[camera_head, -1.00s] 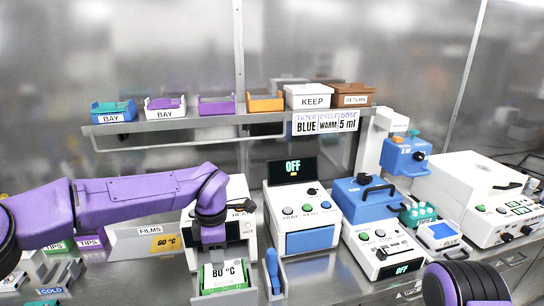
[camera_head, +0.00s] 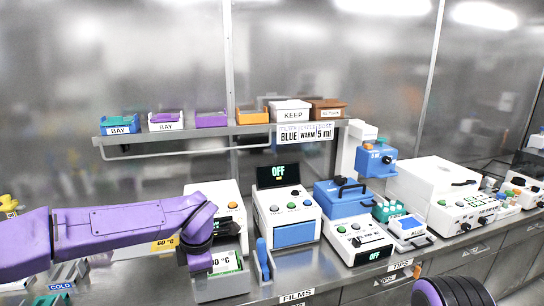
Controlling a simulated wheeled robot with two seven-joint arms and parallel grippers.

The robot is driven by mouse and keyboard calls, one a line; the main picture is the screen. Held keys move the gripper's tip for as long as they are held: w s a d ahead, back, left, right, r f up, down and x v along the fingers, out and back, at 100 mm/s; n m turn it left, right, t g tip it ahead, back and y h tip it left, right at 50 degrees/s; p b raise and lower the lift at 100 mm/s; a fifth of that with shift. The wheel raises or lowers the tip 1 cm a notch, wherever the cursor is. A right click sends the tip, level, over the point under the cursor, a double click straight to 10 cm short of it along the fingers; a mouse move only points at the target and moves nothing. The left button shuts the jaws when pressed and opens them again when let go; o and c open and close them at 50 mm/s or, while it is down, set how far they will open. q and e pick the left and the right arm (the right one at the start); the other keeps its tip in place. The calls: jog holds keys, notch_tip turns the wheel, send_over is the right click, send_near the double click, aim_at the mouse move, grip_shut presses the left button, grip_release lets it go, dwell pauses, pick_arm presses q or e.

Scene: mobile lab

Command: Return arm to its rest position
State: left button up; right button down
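My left arm (camera_head: 120,228), purple with dark joints, comes in from the left and is stretched out over the bench. Its wrist bends down at a white machine (camera_head: 232,212). My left gripper (camera_head: 200,262) points down beside a white and green pack marked 80 °C (camera_head: 226,263), which sits in a grey tray (camera_head: 222,288). The fingers are too hidden to tell whether they are open or touch the pack. My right arm (camera_head: 455,292) shows only as a purple and black piece at the bottom right; its gripper is out of view.
Blue and white machines (camera_head: 290,218) line the bench to the right of the tray. A blue-handled tool (camera_head: 262,258) stands close beside it. A shelf (camera_head: 215,131) with bins runs above. The air between bench and shelf looks free at left.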

pick_arm(q)
jog(key=s+a+f+m+t+y, duration=0.25)
jog(key=s+f+m, duration=0.2)
jog(key=f, duration=0.65)
jog(key=s+a+f+m+t+y, duration=0.1)
jog(key=s+a+f+m+t, duration=0.4)
jog(key=f, duration=0.7)
jog(key=s+a+f+m+g, duration=0.1)
jog(key=s+f+m+g, duration=0.1)
jog(key=s, duration=0.6)
jog(key=s+a+f+m+g+h+b, duration=0.1)
jog(key=s+f, duration=0.3)
jog(key=s, duration=0.5)
jog(key=s+a+f+m+g, duration=0.3)
jog(key=s, duration=0.5)
jog(key=shift+s+a+f+b, duration=0.2)
jog(key=shift+s+b, duration=0.05)
jog(key=shift+b, duration=0.1)
